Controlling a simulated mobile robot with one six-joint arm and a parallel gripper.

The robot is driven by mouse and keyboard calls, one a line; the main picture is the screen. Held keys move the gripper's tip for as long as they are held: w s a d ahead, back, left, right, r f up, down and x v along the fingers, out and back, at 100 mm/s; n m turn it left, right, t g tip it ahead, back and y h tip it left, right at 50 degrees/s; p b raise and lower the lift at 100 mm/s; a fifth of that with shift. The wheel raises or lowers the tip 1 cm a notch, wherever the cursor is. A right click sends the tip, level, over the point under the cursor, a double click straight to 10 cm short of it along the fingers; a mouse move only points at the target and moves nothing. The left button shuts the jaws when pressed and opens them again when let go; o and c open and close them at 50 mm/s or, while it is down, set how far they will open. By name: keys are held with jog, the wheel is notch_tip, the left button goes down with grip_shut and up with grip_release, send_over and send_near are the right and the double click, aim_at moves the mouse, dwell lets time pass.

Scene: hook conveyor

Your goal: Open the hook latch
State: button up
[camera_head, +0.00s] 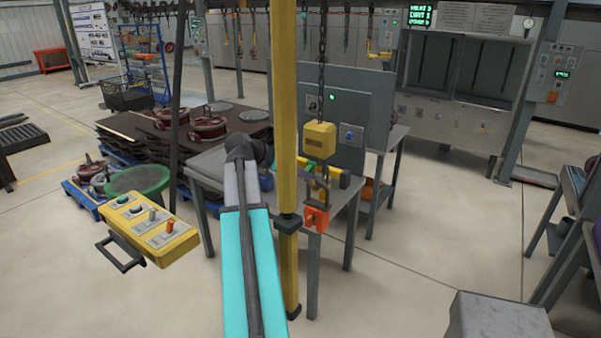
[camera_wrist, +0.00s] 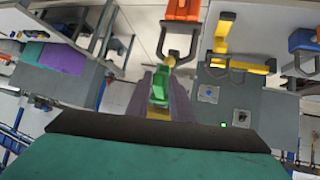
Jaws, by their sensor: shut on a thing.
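The hook (camera_head: 322,190) hangs under a yellow block (camera_head: 319,138) on a dark chain, with an orange block (camera_head: 316,216) at its lower end. In the wrist view the dark hook loop (camera_wrist: 193,42) and the orange block (camera_wrist: 184,10) are at the top. My gripper (camera_wrist: 162,82) has purple fingers closed on a green piece (camera_wrist: 159,87), which looks like the hook latch. A small yellow tip lies between it and the loop. In the head view my gripper (camera_head: 311,170) is beside the hook, partly hidden by a yellow post; the latch's opening cannot be made out there.
A yellow control pendant (camera_head: 150,228) hangs at the left. A grey workbench (camera_head: 345,200) with an upright panel (camera_head: 362,110) is behind the hook.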

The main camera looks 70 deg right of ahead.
jog(key=shift+s+a+r+y+p, duration=0.2)
jog(key=shift+r+y+p, duration=0.4)
jog(key=shift+p, duration=0.6)
